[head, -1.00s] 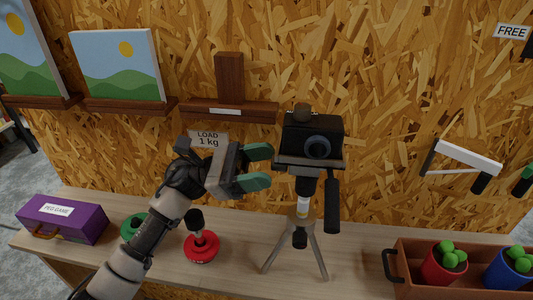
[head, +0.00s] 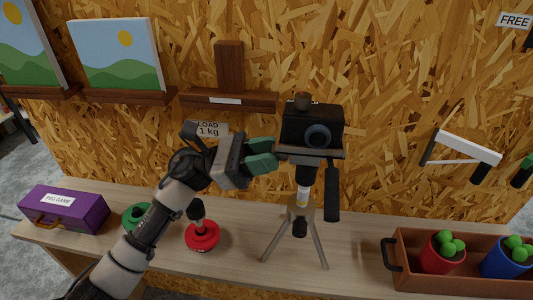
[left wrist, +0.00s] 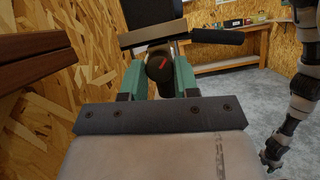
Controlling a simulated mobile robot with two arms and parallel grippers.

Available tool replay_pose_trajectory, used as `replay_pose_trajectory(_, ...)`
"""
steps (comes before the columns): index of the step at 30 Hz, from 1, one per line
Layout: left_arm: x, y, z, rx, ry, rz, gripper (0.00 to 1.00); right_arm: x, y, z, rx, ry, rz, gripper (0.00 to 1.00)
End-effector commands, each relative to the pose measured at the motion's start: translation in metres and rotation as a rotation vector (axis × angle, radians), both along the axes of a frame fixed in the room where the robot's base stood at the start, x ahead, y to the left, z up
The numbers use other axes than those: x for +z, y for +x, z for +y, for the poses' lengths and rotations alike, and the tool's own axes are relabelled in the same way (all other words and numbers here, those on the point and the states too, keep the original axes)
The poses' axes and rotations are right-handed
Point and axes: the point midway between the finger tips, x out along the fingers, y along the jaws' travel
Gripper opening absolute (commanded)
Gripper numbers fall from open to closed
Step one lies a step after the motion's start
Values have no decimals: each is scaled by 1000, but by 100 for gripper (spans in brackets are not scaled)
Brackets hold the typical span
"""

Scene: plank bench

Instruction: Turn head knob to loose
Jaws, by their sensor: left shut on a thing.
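A black camera (head: 312,125) sits on the head of a tripod (head: 303,213) standing on the bench. The head knob (left wrist: 159,66) is dark and round with a red mark on its face, and shows in the left wrist view below the camera plate (left wrist: 152,35). My left gripper (head: 270,155) is at the left side of the tripod head, its green fingers shut on the knob, one on each side. In the head view the fingers hide the knob. The tripod's handle (head: 332,194) hangs down on the right. My right gripper is not shown clearly in any view.
A red disc base with a black-topped stem (head: 202,236), a green round thing (head: 135,216) and a purple box (head: 64,209) are on the bench at left. A brown tray (head: 400,236) with potted plants stands at right. The wall is close behind the tripod.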

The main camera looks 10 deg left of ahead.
Motion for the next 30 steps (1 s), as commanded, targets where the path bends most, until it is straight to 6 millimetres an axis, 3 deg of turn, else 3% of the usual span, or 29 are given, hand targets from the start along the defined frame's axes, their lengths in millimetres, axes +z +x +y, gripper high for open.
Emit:
replay_pose_trajectory(9, 1, -2, 0, 3, 2, 263, 6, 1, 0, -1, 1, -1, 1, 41)
replay_pose_trajectory(19, 0, -2, 0, 2, -1, 282, 6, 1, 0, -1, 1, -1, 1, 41)
replay_pose_trajectory(20, 0, -2, 0, 2, -1, 282, 33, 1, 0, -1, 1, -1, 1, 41)
replay_pose_trajectory(24, 0, -2, 0, 2, -1, 282, 55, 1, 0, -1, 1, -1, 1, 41)
replay_pose_trajectory(30, 0, -2, 0, 1, -1, 281, 56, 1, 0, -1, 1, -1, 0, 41)
